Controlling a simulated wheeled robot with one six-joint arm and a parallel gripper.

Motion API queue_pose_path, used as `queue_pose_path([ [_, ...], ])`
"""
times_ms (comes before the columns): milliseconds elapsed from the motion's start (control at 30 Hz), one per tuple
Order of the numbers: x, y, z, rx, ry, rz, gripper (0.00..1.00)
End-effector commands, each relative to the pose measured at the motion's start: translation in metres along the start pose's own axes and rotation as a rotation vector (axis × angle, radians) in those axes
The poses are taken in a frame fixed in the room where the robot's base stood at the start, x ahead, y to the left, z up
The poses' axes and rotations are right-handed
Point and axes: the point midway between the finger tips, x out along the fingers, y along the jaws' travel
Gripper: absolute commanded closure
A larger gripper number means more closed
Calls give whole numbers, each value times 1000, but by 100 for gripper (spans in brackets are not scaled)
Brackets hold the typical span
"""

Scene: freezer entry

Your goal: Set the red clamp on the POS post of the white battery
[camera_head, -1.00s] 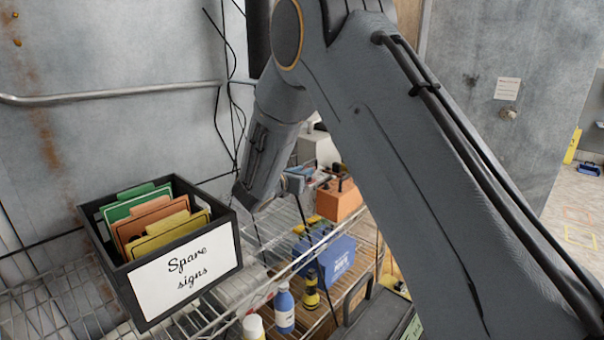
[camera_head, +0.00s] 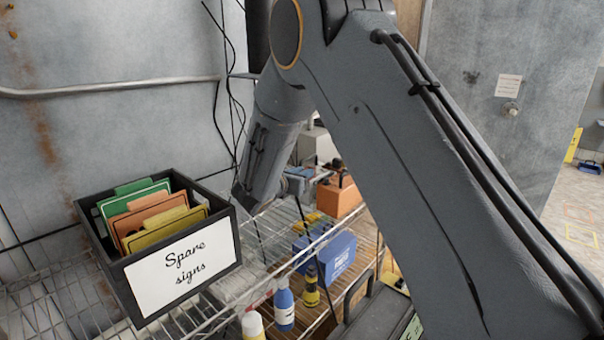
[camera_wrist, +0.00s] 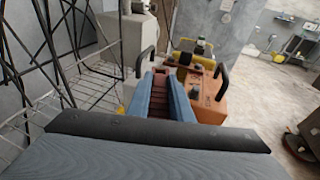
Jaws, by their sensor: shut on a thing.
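My gripper (camera_wrist: 167,98) shows two blue fingers in the wrist view, shut on a dark red ribbed thing (camera_wrist: 161,88) that appears to be the red clamp. It is held above the shelf, with an orange box (camera_wrist: 210,104) with a black handle just beyond and to the right. In the head view my gripper (camera_head: 297,183) is small and partly hidden by my arm, left of the orange box (camera_head: 340,197). A pale box (camera_wrist: 122,38) stands behind to the left; I cannot tell whether it is the white battery. No POS post or marking is readable.
A black bin of spare signs (camera_head: 160,255) stands on the wire shelf at left. A blue box (camera_head: 328,252), a blue bottle (camera_head: 284,308) and a yellow-black bottle (camera_head: 311,288) sit lower. Dark cables (camera_wrist: 62,35) hang at left. Open floor (camera_wrist: 265,85) lies right.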

Motion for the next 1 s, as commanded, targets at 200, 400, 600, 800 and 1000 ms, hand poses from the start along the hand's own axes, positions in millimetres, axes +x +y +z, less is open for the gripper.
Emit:
queue_pose_path([
  [200, 1, 0, -4, 0, -1, 0, 100],
  [400, 2, 0, -8, 0, -1, 0, 100],
  [600, 2, 0, -9, 0, -1, 0, 62],
  [800, 2, 0, -9, 0, 0, 0, 59],
  [1000, 1, 0, -5, 0, 0, 0, 59],
])
